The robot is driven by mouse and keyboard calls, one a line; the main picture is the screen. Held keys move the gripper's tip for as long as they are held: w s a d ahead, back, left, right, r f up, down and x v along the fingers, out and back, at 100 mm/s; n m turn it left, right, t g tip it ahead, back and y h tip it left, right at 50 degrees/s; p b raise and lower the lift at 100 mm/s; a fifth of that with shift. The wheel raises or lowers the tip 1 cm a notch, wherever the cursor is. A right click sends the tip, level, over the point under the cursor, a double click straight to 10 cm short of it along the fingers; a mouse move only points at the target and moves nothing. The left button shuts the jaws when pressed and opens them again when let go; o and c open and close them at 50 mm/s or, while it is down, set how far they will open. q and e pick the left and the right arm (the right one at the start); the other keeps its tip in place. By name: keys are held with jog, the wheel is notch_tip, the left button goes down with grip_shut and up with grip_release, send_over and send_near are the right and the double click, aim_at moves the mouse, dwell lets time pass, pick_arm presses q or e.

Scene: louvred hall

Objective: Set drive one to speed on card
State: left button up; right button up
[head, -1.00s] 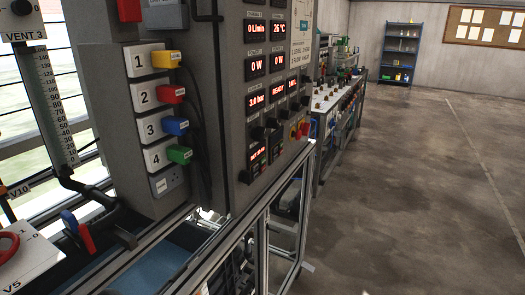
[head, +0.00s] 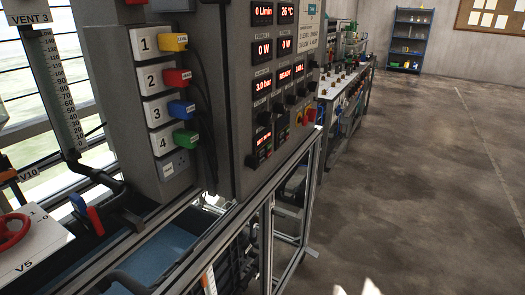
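The grey control panel (head: 228,95) stands at centre left, with red-lit displays reading 0 L/min, 26 °C, 0 W, 0 W, 3.0 bar and READY. A small lower unit (head: 260,150) has red text too small to read. Several dark knobs (head: 279,108) sit beside and below the displays. A pale card (head: 308,38) with printed lines is fixed at the panel's upper right; its text is not clear. I cannot tell which control is drive one. White tips, probably my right gripper (head: 357,288), just show at the bottom edge, away from the panel; their opening is unclear. My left gripper is out of view.
Numbered sockets 1 to 4 (head: 157,108) hold yellow, red, blue and green plugs. A red-yellow switch (head: 306,117) sits at the panel's right edge. A red valve wheel (head: 12,232) is at lower left. Another bench (head: 345,90) stands behind. The floor (head: 425,170) at right is clear.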

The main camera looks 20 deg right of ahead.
grip_shut()
dwell(1.9)
